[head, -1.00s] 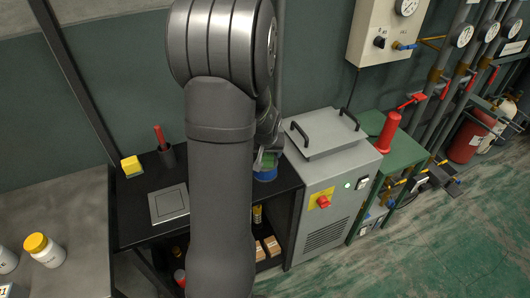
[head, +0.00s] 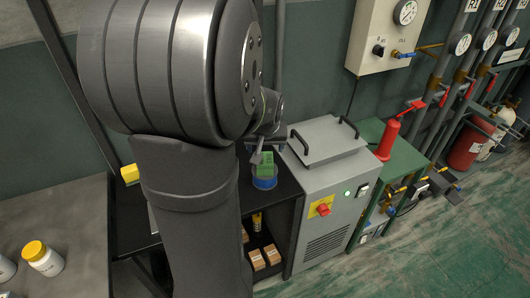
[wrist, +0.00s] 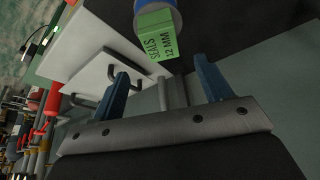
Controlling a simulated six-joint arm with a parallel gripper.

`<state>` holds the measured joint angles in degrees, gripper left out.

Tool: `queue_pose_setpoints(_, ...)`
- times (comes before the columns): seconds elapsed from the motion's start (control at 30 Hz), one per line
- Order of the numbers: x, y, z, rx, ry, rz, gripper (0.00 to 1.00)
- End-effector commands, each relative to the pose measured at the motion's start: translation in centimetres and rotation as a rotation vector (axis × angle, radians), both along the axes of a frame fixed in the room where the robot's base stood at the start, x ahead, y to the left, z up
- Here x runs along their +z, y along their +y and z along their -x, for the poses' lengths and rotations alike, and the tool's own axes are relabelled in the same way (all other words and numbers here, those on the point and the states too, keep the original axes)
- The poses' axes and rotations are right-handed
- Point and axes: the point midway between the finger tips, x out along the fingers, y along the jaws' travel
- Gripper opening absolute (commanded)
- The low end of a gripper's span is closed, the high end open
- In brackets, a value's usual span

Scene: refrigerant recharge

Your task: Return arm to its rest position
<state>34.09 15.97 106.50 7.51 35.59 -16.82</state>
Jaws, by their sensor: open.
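My gripper (wrist: 163,88) shows in the wrist view as two blue fingers spread apart with nothing between them. In the head view, my large grey arm fills the centre-left, and the end of the arm is seen only in part near the black shelf's right side. A green box marked "SEALS 12 MM" (wrist: 158,35) sits in a blue round holder (wrist: 174,8), beyond the fingertips and apart from them. In the head view the green box (head: 265,162) stands in the blue holder (head: 264,182) on the black shelf top (head: 287,183), just below the gripper end.
A grey machine (head: 325,215) with a handled lid (head: 327,140) stands right of the shelf. A green stand with a red cylinder (head: 388,140) is beyond it. A yellow-capped jar (head: 42,258) stands on the left bench. A yellow block (head: 130,174) is partly behind my arm.

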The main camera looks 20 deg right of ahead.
Motion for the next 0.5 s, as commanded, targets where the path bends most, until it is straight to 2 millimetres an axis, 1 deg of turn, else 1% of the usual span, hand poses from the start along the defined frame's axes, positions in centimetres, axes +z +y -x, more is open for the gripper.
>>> queue_pose_setpoints(0.03,0.58,0.05,0.18,0.0,-0.002,0.002,0.71)
queue_pose_setpoints(0.2,1.4,0.22,0.54,0.0,-0.001,0.0,0.71)
queue_pose_setpoints(0.5,1.53,0.25,0.61,0.0,0.0,0.0,0.71)
